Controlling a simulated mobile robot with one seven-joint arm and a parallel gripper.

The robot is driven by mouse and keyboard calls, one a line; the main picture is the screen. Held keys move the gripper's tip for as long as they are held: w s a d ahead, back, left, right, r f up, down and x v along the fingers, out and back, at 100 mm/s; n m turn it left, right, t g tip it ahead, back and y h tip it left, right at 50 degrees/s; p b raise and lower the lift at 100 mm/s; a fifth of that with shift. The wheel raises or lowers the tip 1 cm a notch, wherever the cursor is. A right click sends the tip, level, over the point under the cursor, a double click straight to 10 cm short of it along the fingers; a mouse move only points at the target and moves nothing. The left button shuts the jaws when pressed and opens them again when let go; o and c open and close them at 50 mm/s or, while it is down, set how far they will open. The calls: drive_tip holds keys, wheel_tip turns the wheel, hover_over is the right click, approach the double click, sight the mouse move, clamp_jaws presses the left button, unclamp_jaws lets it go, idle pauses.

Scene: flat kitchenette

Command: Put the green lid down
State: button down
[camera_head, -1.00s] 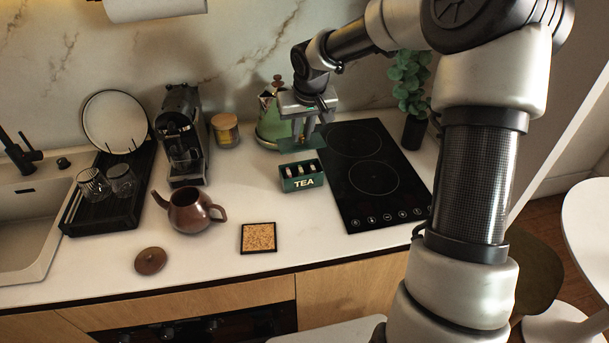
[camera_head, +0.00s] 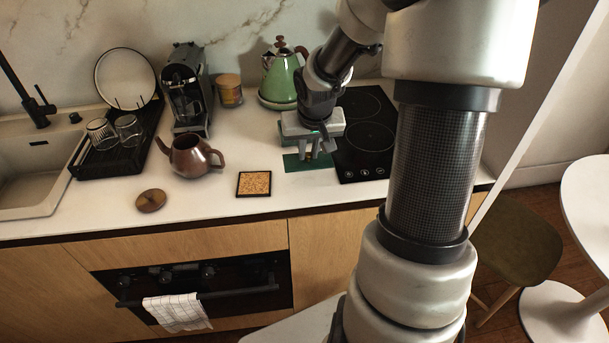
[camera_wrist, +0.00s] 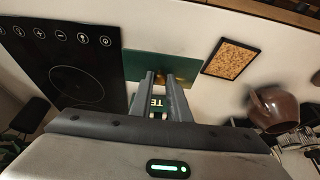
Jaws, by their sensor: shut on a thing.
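The green lid (camera_head: 295,163) is a flat dark green panel, held level low over the counter right of the cork mat. My gripper (camera_head: 317,154) is above it, fingers pointing down, shut on the lid. In the wrist view, the lid (camera_wrist: 150,66) lies at the fingertips of my gripper (camera_wrist: 165,78), by a small brass-coloured knob. I cannot tell whether it touches the counter.
The cork mat (camera_head: 254,183) is left of the lid, with the brown teapot (camera_head: 192,156) and its round lid (camera_head: 151,200) beyond. The black hob (camera_head: 366,135) is right. The green kettle (camera_head: 281,77) stands behind. Bare counter shows around the mat.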

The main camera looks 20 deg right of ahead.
sight(309, 163)
drive_tip(key=shift+f+b, duration=0.75)
drive_tip(key=shift+f, duration=2.1)
drive_tip(key=shift+f, duration=0.25)
drive_tip(key=c, duration=1.7)
unclamp_jaws()
drive_tip(key=shift+r, duration=0.1)
drive_tip(key=shift+s+r, duration=0.1)
drive_tip(key=shift+r, duration=0.5)
drive_tip(key=p+v, duration=0.4)
drive_tip(key=v, duration=0.7)
drive_tip(key=shift+s+a, duration=0.1)
drive_tip(key=shift+s, duration=0.05)
